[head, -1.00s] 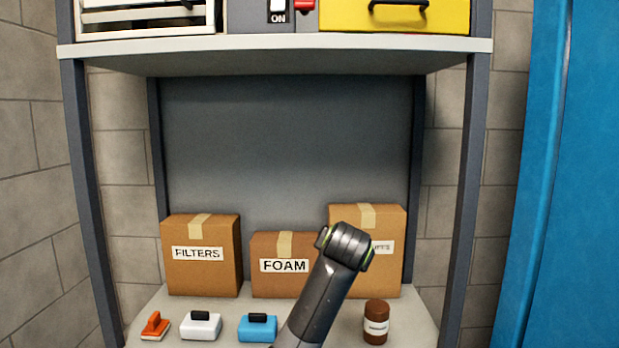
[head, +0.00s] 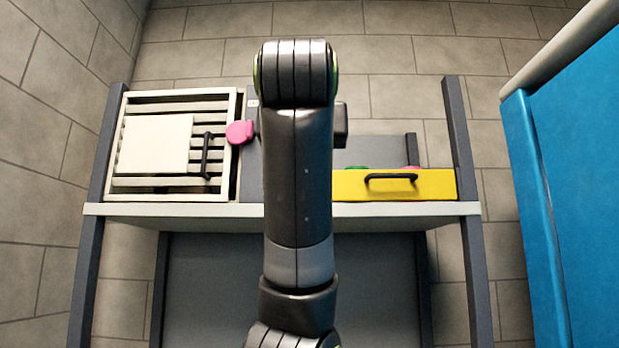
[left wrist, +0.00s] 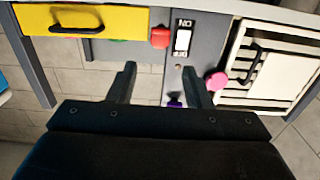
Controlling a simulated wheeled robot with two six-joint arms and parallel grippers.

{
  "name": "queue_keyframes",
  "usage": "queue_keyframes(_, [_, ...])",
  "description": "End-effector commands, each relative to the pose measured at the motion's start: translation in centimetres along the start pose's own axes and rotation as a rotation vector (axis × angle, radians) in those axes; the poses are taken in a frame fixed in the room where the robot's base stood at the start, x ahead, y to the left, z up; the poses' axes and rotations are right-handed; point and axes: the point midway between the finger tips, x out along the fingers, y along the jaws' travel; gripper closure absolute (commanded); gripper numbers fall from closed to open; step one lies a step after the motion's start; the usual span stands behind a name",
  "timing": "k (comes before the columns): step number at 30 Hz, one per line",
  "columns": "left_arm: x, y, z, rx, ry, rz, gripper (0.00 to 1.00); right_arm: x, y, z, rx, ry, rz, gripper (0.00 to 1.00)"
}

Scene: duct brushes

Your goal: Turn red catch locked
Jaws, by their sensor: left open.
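The red catch (left wrist: 160,38) is on the grey panel between the yellow drawer and the white switch in the left wrist view. In the head view my own arm hides it. My left gripper (left wrist: 159,68) is open and empty, with its two fingers spread in front of the panel. The catch appears beyond the gap between the fingertips, apart from both. My right gripper is in neither view.
The white ON switch (left wrist: 183,38) is beside the catch. A pink knob (head: 240,132) is next to the slatted white door (head: 180,150), which has a black handle. The yellow drawer (head: 350,188) is at the right, and a blue panel (head: 570,200) stands farther right.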

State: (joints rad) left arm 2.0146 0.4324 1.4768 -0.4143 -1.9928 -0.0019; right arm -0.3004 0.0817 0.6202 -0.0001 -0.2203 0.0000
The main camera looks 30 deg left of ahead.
Motion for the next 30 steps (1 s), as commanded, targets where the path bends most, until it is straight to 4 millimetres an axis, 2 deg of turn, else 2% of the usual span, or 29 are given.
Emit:
queue_keyframes(5, [0.1,-0.3,-0.7,-0.008,0.002,-0.003,0.55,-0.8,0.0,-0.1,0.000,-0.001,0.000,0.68])
queue_keyframes(14, [2.7,-0.3,-0.9,-0.006,0.002,-0.003,0.55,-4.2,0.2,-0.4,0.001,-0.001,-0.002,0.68])
queue_keyframes(24, [10.6,-0.4,-0.9,-0.004,-0.001,-0.005,0.55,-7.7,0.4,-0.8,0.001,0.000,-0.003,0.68])
queue_keyframes(30, [14.3,-0.4,-0.8,-0.005,0.000,-0.003,0.55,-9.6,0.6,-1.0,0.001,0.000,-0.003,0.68])
